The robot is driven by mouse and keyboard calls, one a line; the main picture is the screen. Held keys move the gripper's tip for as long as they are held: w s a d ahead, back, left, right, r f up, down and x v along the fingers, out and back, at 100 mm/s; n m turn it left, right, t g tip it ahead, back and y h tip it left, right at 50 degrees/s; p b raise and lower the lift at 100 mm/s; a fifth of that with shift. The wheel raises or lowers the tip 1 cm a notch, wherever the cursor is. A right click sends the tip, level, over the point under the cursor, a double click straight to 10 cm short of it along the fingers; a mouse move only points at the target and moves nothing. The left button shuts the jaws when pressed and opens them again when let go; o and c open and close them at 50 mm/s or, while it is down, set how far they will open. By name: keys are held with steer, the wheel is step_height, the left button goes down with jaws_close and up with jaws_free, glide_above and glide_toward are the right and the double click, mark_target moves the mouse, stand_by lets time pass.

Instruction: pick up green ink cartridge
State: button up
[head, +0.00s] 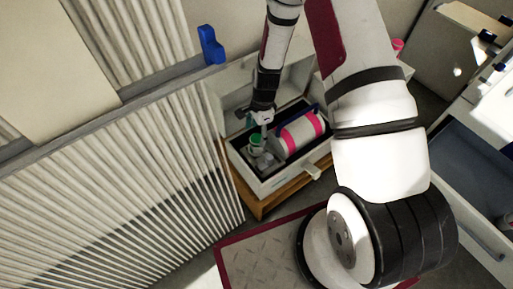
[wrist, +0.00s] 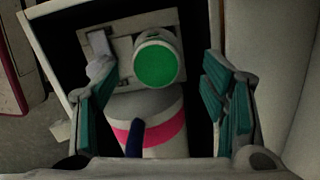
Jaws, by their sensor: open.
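The green ink cartridge (head: 256,142) is a short pale cylinder with a green top. It stands in an open white drawer-like box (head: 287,179). In the wrist view, its round green end (wrist: 158,63) faces the camera, near the top middle. My gripper (head: 264,118) reaches down into the box beside the cartridge. In the wrist view my gripper (wrist: 160,98) is open, with its teal-padded fingers wide apart. The cartridge shows between them, farther up the picture, and nothing is held. The cartridge's lower part is hidden.
A white cylinder with pink bands (head: 300,132) lies in the same box, close beside the cartridge. A dark blue piece (wrist: 134,138) lies over it. A small grey fixture (wrist: 98,45) is left of the cartridge. The box walls are close around my gripper.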

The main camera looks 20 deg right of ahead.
mark_target(257, 138)
steer(key=f+b, duration=0.1)
steer(key=f, duration=0.1)
steer(key=f+b, duration=0.1)
steer(key=f, duration=0.2)
steer(key=shift+s+a, duration=0.2)
steer(key=shift+r, duration=0.1)
steer(key=c, duration=1.3)
steer(key=shift+r, duration=0.1)
steer(key=shift+c, duration=0.3)
